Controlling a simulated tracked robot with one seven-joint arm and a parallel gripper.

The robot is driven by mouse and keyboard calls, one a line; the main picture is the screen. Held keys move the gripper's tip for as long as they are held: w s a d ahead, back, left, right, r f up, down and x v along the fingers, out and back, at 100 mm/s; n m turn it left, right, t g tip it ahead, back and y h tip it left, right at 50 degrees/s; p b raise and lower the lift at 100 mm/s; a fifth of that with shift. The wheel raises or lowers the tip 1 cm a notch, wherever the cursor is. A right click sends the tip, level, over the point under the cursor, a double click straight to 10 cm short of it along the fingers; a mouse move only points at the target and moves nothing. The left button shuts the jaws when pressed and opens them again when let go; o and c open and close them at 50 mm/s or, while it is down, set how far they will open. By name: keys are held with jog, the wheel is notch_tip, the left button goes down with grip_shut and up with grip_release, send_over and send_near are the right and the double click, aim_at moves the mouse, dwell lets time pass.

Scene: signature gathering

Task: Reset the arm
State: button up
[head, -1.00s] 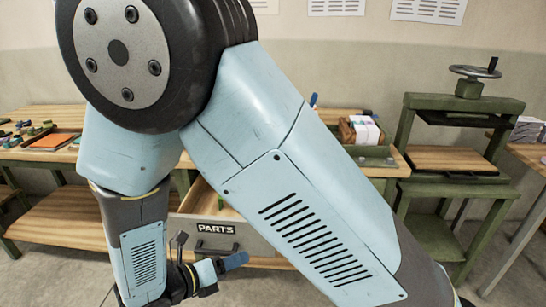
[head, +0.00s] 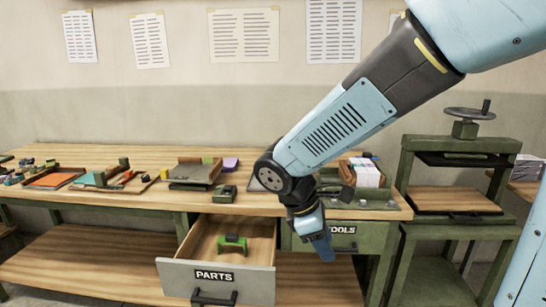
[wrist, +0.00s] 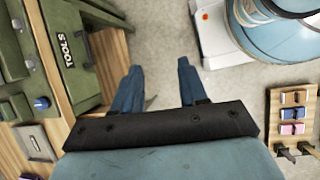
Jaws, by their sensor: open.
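My gripper (head: 322,246) hangs from my light blue arm, in front of the TOOLS drawer, with its fingers pointing down. In the wrist view my gripper (wrist: 158,88) shows two blue fingers set well apart, with only the floor between them. It is open and empty. The PARTS drawer (head: 215,278) is pulled out to the left of my gripper, with a green bracket-like piece (head: 232,243) inside. The TOOLS drawer (head: 342,230) is shut and partly hidden by my arm; it also shows in the wrist view (wrist: 75,50).
The workbench (head: 150,212) carries trays and small parts. A box with white paper (head: 367,172) stands behind my forearm. A green press with a handwheel (head: 462,160) stands to the right. The floor (wrist: 160,40) below the fingers is bare.

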jog(key=s+d+r+m+t+y, duration=0.4)
jog(key=s+d+r+m, duration=0.3)
jog(key=d+r+m, duration=0.5)
jog(key=shift+d+m+t+y, duration=0.35)
jog(key=shift+m+y, duration=0.35)
jog(key=shift+m, duration=1.5)
jog(key=shift+s, duration=0.15)
